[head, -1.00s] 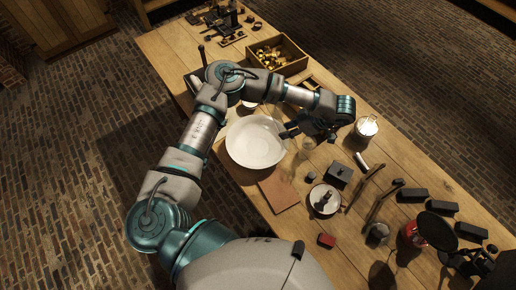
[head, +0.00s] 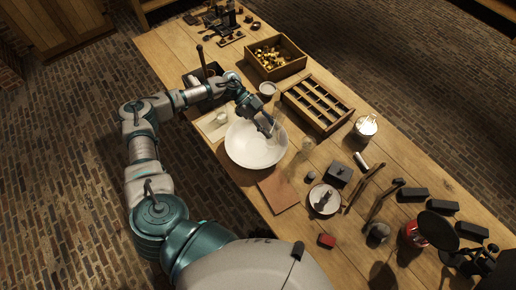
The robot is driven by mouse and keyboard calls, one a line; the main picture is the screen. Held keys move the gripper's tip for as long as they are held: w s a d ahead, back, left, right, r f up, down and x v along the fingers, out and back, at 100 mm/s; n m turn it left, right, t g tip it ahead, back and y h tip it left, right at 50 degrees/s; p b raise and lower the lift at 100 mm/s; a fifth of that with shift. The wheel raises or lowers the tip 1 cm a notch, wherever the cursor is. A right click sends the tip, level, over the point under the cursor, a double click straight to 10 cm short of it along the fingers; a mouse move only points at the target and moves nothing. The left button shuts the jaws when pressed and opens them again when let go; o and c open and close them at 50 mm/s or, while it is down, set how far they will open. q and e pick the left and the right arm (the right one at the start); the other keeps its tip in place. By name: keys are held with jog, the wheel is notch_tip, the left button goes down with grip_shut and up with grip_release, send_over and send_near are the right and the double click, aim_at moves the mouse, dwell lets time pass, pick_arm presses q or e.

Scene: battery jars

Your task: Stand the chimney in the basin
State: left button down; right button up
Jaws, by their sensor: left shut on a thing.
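The white round basin (head: 255,152) sits on the wooden table near the middle of the head view. My left gripper (head: 268,127) is over the basin's upper right part, pointing down. It is shut on a pale, clear thing that looks like the glass chimney (head: 265,121); the fingers hide much of it, and I cannot tell whether its lower end touches the basin. Another clear glass piece (head: 307,144) stands on the table just right of the basin. My right gripper is not in view.
A box of brass pieces (head: 252,62) and a divided wooden tray (head: 343,112) stand behind the basin. A brown board (head: 279,194) lies in front. A black box (head: 340,172) and a round dish (head: 314,207) stand to the right. A small cup (head: 267,89) is near the arm.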

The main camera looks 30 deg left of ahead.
pick_arm(q)
jog(key=w+a+f+n+t, duration=0.1)
jog(key=a+f+n+t, duration=0.3)
jog(key=a+n+t, duration=0.5)
notch_tip(320, 180, down, 10)
jog(key=b, duration=0.1)
jog(key=shift+a+t+y, duration=0.2)
jog(key=shift+t+y, duration=0.1)
jog(key=c, duration=0.9)
grip_release()
jog(key=shift+w, duration=0.1)
jog(key=shift+o, duration=0.9)
jog(key=shift+d, duration=0.15)
jog(key=shift+w, duration=0.1)
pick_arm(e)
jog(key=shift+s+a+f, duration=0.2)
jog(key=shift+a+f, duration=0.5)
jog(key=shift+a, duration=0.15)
pick_arm(q)
jog(key=shift+r, duration=0.1)
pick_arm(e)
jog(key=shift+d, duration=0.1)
